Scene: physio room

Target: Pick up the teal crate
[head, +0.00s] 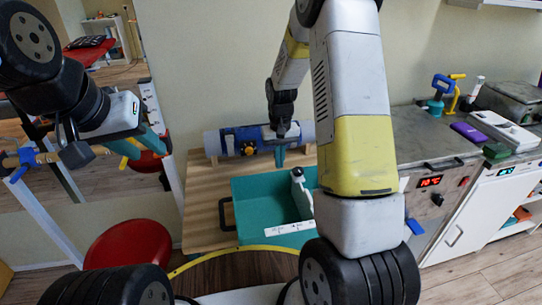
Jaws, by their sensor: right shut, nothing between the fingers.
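The teal crate (262,196) stands on a wooden table, with a black handle on its left side and a white label strip on its near side. A white and dark object (301,192) shows at its right part. My right forearm hides the crate's right end.
A red stool (128,246) stands to the left. A counter (437,147) with several items and a cabinet with a red display are at right.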

